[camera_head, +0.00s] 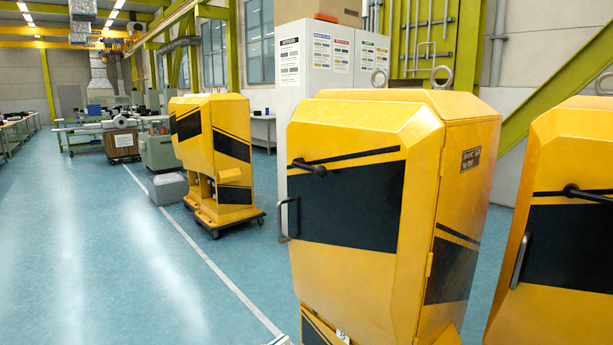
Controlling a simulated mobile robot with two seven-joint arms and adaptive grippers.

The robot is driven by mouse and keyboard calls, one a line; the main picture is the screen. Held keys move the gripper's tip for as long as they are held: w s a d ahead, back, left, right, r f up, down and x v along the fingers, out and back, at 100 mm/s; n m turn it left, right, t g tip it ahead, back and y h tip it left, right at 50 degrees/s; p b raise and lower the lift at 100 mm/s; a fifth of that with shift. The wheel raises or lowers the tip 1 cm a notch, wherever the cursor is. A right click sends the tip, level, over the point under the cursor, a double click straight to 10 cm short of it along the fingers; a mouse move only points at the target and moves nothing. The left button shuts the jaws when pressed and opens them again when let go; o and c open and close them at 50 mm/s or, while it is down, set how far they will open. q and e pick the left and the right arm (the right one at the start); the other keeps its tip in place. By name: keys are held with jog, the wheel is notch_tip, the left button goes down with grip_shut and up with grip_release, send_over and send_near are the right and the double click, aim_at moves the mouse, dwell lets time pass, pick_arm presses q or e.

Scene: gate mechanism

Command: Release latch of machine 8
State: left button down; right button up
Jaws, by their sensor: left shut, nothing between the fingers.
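A large yellow machine cabinet (350,125) with black panels stands close in front, right of the middle. A dark latch lever (310,168) sticks out near the upper edge of its front panel. A grey door handle (284,219) sits at the panel's left edge. My right gripper is not visible.
A third yellow machine (214,150) stands on a wheeled base farther back left. A grey cabinet (331,52) with posters stands behind the near machine. Blue floor with a white line (195,244) is clear at left. A green diagonal beam (560,95) rises at right.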

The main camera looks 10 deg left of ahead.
pick_arm(q)
jog(key=w+a+r+t+h+p, duration=0.1)
jog(key=w+r, duration=0.3)
jog(key=r, duration=0.5)
jog(key=w+a+r+h, duration=0.1)
jog(key=w+r, duration=0.3)
jog(key=r, duration=0.6)
notch_tip(320, 180, up, 22)
jog(key=t+h+p, duration=0.1)
jog(key=h+p, duration=0.1)
jog(key=p, duration=0.1)
send_over(307, 167)
jog(key=s+a, duration=0.1)
jog(key=s, duration=0.5)
jog(key=d+f, duration=0.1)
jog(key=w+d+f, duration=0.1)
jog(key=f, duration=0.1)
jog(key=shift+n, duration=0.4)
jog(key=shift+f, duration=0.15)
